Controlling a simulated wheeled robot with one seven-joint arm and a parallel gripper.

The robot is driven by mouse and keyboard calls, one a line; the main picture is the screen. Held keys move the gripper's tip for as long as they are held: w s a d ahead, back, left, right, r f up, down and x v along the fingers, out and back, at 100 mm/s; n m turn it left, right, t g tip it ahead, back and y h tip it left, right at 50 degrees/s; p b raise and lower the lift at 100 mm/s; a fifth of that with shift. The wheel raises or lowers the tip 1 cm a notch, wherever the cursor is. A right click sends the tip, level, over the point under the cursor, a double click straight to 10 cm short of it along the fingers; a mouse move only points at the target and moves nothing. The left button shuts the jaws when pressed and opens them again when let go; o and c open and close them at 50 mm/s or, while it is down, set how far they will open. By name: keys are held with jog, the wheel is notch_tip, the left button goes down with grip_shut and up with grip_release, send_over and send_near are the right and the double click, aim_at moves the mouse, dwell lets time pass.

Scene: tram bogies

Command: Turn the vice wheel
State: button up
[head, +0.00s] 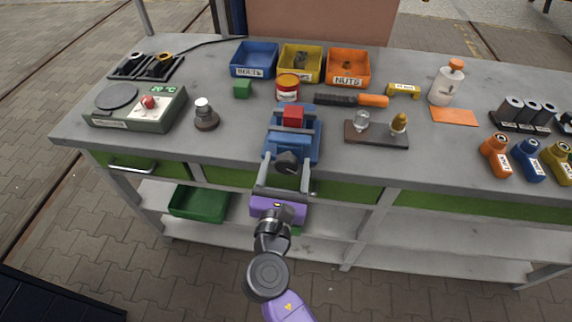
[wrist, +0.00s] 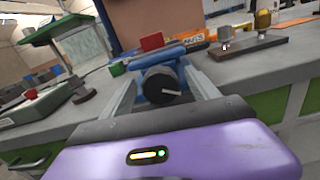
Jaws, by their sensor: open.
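The vice wheel (head: 287,162) is a dark round knob on the front of the blue vice (head: 312,128). In the wrist view the wheel (wrist: 160,85) faces me and has a pale mark pointing right. My gripper (head: 289,158) is open, with one grey finger on each side of the wheel. In the wrist view my gripper (wrist: 160,76) also straddles the wheel, with gaps visible beside it. A red block (head: 293,115) sits at the top of the vice, and it shows in the wrist view (wrist: 151,42).
The vice stands at the front edge of the grey workbench (head: 225,140). A lamp-like metal piece on a dark base (head: 205,115) is to its left. A dark board with two bulb-shaped pieces (head: 376,138) is to its right. An orange-handled tool (head: 350,100) lies behind.

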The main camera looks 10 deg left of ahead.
jog(key=c, duration=1.4)
jog(key=shift+m, duration=0.3)
